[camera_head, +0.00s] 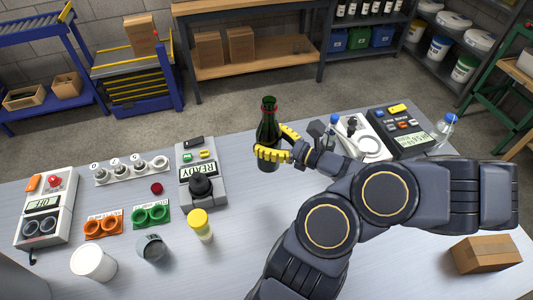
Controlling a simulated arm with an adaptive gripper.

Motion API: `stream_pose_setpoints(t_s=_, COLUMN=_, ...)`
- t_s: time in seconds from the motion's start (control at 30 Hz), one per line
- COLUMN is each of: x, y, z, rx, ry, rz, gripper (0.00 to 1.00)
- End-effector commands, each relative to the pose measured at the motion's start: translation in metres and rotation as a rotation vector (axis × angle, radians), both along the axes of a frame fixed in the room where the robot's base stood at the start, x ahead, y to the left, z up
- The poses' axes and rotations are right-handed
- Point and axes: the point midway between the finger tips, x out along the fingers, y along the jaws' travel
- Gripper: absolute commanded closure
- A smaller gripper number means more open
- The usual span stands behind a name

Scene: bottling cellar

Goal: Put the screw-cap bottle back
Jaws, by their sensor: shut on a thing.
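I cannot tell whether the bottle's base touches the table. A small dark red cap (156,188) lies on the table to the left, apart from the bottle. An orange double holder (103,227) and a green double holder (151,216) stand at the left, their cups looking empty.
A grey device reading READY (202,188) stands left of the bottle. A yellow-lidded jar (200,225), metal cup (151,249) and white cup (93,263) stand in front. A grey device (400,130) stands right. A cardboard box (486,254) sits front right.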

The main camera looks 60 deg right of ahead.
Motion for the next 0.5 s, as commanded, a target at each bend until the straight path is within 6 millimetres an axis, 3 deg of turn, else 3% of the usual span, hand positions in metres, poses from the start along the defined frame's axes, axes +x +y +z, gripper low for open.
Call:
stream_pose_setpoints(t_s=0.17, x=0.005, y=-0.006, z=-0.010, rx=0.001, ry=0.001, rz=0.004, gripper=0.76)
stream_pose_setpoints(t_s=0.5, x=0.030, y=-0.048, z=-0.033, rx=0.000, ry=0.005, rz=0.006, gripper=0.76)
